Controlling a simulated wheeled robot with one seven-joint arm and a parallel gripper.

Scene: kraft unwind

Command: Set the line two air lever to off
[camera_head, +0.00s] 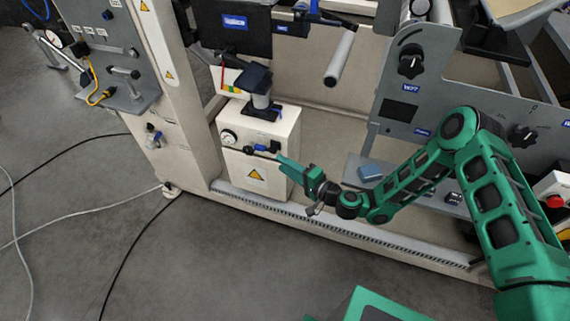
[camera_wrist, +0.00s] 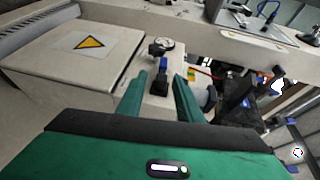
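A cream box (camera_head: 258,165) with a round gauge (camera_head: 228,137) stands low in the machine frame. On it is a small black-and-blue lever-like fitting (camera_head: 268,147), which also shows in the wrist view (camera_wrist: 161,72). No label naming it as line two is readable. My gripper (camera_head: 282,160) reaches in from the right, close to this fitting. In the wrist view, my two green fingers (camera_wrist: 160,92) stand apart, with the fitting between or just beyond their tips. A gap shows on each side of it. I cannot tell whether the lever is on or off.
A warning triangle (camera_head: 255,175) marks the box front. A blue-and-black fitting (camera_head: 153,135) sits on the column at left. A grey panel (camera_head: 90,45) carries a yellow hose (camera_head: 92,85). A grey plate with black knobs (camera_head: 411,62) stands right. Cables cross the open floor at left.

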